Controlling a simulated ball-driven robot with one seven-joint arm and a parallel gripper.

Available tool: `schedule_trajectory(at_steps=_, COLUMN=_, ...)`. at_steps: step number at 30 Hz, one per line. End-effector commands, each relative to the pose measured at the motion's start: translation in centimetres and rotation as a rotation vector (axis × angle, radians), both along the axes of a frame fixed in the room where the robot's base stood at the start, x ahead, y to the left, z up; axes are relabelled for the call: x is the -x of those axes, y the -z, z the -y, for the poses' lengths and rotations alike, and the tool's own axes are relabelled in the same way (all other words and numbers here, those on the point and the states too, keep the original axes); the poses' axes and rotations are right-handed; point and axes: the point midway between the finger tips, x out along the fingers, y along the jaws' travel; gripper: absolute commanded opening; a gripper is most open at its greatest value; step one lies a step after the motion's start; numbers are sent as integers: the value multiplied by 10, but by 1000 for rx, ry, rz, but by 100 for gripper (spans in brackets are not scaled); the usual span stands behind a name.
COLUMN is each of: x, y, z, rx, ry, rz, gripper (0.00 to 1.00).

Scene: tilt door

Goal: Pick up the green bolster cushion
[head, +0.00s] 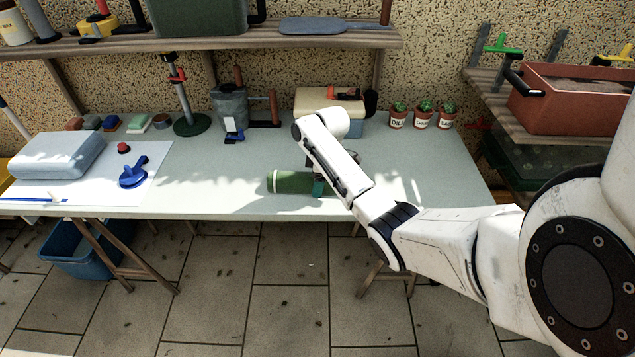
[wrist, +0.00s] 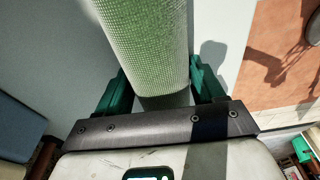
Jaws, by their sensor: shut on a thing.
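The green bolster cushion (head: 289,182) lies lengthwise near the front edge of the pale table in the head view, with a light band near its left end. In the wrist view the cushion (wrist: 148,45) runs between the two green fingers. My gripper (wrist: 158,88) is shut on it, with one finger on each side. In the head view my gripper (head: 320,185) is at the cushion's right part, and my white arm hides the rest of it. I cannot tell whether the cushion touches the table.
The table (head: 225,190) is clear left of the cushion. A grey-blue block (head: 58,156) and a blue tool (head: 133,173) lie at the left. A shelf (head: 350,36) overhangs.

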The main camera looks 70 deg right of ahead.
Motion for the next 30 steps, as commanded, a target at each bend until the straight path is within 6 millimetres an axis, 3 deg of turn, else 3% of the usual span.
schedule_trajectory(at_steps=12, x=0, y=-1, z=0, rx=2, ry=0, rz=2, gripper=25)
schedule_trajectory(at_steps=23, x=-1, y=-6, z=1, rx=2, ry=-1, rz=3, gripper=25)
schedule_trajectory(at_steps=30, x=3, y=-38, z=-2, rx=1, ry=-1, rz=6, gripper=25)
